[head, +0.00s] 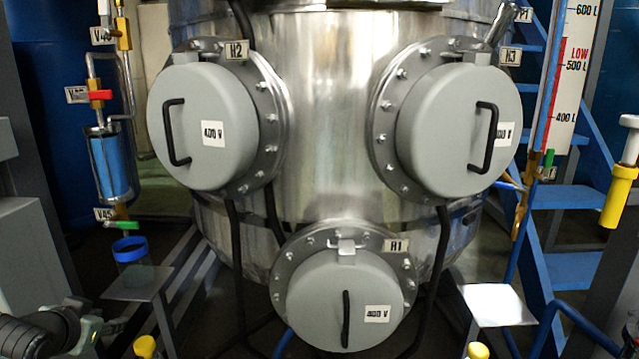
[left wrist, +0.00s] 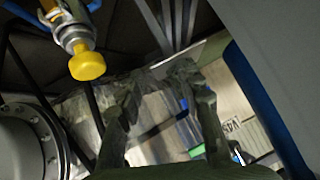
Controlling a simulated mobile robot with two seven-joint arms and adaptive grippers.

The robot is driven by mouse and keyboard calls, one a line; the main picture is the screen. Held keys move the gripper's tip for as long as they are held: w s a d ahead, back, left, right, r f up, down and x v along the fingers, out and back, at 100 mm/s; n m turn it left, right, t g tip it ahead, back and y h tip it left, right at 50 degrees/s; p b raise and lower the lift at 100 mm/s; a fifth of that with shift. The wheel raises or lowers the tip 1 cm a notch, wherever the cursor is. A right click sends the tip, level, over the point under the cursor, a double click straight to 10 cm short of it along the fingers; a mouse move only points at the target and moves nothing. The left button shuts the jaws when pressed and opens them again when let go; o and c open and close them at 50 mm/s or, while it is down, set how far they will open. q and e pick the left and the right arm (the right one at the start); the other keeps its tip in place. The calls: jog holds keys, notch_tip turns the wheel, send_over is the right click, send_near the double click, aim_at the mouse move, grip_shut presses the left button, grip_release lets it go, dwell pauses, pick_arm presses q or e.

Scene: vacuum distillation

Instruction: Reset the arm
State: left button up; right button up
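My left gripper (head: 108,330) shows at the bottom left corner of the head view, at the end of my dark arm, low beside the small metal stand. In the left wrist view its two fingers (left wrist: 163,100) stand apart. I see nothing held between them; a shiny metal surface lies behind. My right arm and gripper are not in view.
A steel vessel (head: 325,140) with grey heater covers H2 (head: 205,150), H3 (head: 440,150) and H1 (head: 335,310) fills the middle. A metal stand (head: 135,284) bears a blue-rimmed container (head: 130,248). Yellow-capped valve (left wrist: 88,62) is near the left wrist. Blue steps (head: 575,270) stand right.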

pick_arm(q)
jog(key=s+f+m+g+y, duration=0.1)
jog(key=s+f+m+g, duration=0.15)
jog(key=s+f, duration=0.9)
jog(key=s+f+m+g+y, duration=0.1)
jog(key=s+f+g, duration=0.3)
jog(key=s+f, duration=0.8)
jog(key=d+f+n+h, duration=0.1)
jog(key=d+f, duration=0.1)
jog(key=d, duration=0.4)
jog(key=d+f+h, duration=0.1)
jog(key=d+f, duration=0.2)
jog(key=d, duration=0.3)
jog(key=w+d+f+n+h, duration=0.1)
jog(key=d+f, duration=0.1)
jog(key=d, duration=0.3)
jog(key=shift+d+f+n+h, duration=0.3)
jog(key=shift+d+f+n, duration=0.05)
jog(key=shift+d+f, duration=0.05)
